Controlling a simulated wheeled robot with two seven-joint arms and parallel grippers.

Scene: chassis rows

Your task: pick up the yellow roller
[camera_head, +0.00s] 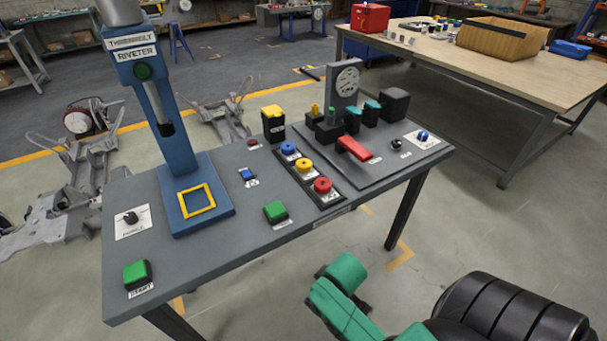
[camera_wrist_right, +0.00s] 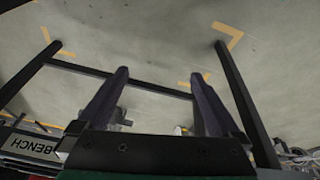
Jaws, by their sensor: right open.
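A round yellow piece (camera_head: 303,166), the likely yellow roller, sits between a similar blue piece (camera_head: 288,148) and a red piece (camera_head: 322,186). All three are in a dark strip (camera_head: 334,199) on the grey bench. A smaller yellow part (camera_head: 315,109) stands by the gauge fixture; I cannot tell exactly what it is. In the right wrist view my right gripper (camera_wrist_right: 158,95) has its two dark fingers apart with nothing between them. It faces the floor and bench legs, away from the yellow piece. My left gripper is not in view.
A blue riveter (camera_head: 180,150) stands on the bench's left side. Green buttons (camera_head: 276,211) lie near the front edge, and a red lever (camera_head: 353,149) is right of the strip. A wooden table (camera_head: 480,65) is behind. My green and black arm (camera_head: 345,310) is in front of the bench.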

